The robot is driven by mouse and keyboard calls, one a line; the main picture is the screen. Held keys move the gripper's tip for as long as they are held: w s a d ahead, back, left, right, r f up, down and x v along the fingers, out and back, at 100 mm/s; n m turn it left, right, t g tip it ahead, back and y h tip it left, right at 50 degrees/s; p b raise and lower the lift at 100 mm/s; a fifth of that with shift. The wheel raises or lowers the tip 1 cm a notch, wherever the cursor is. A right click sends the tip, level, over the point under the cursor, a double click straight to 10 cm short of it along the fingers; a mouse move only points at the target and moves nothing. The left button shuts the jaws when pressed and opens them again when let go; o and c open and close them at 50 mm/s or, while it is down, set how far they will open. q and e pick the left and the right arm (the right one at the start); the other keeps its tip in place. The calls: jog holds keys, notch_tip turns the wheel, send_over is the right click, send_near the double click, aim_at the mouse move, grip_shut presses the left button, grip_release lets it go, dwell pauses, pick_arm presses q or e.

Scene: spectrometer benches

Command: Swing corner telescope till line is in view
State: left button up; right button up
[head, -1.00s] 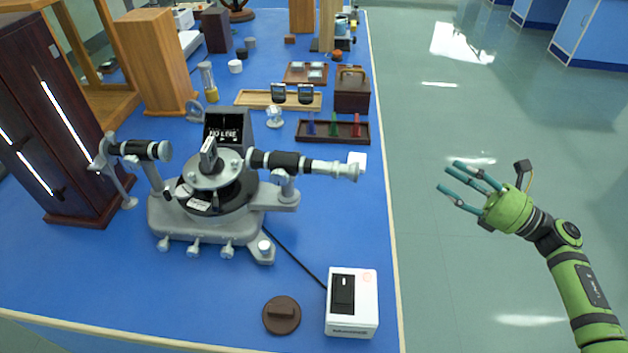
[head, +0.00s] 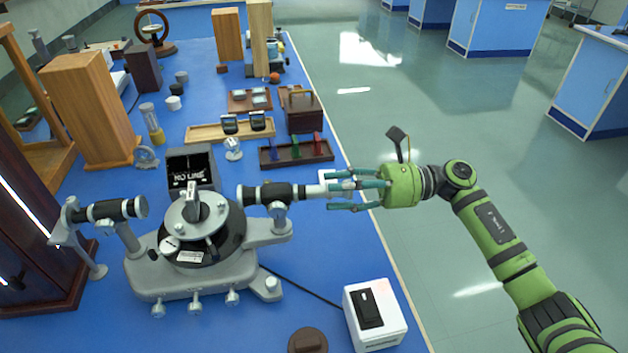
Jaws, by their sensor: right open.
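The spectrometer (head: 200,268) stands on the blue bench, with a grey base and a round table carrying a small upright part. Its telescope (head: 270,194), a black and silver tube, points right from the table. A collimator-like tube (head: 112,209) is on the left side. My left gripper is not in view.
A white box (head: 376,314) and a brown disc (head: 308,341) are at the front. Behind are a dark rack with coloured pieces (head: 296,152), a wooden tray (head: 207,133) and a brown case (head: 304,112). A dark cabinet (head: 30,240) stands at left. Open floor lies right.

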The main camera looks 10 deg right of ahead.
aim_at(319, 187)
jog(key=a, duration=0.2)
jog(key=a+p, duration=0.1)
jog(key=shift+w+a, duration=0.25)
jog(key=shift+a, duration=0.55)
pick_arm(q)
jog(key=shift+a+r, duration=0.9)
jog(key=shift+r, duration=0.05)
pick_arm(e)
jog(key=shift+c, duration=0.4)
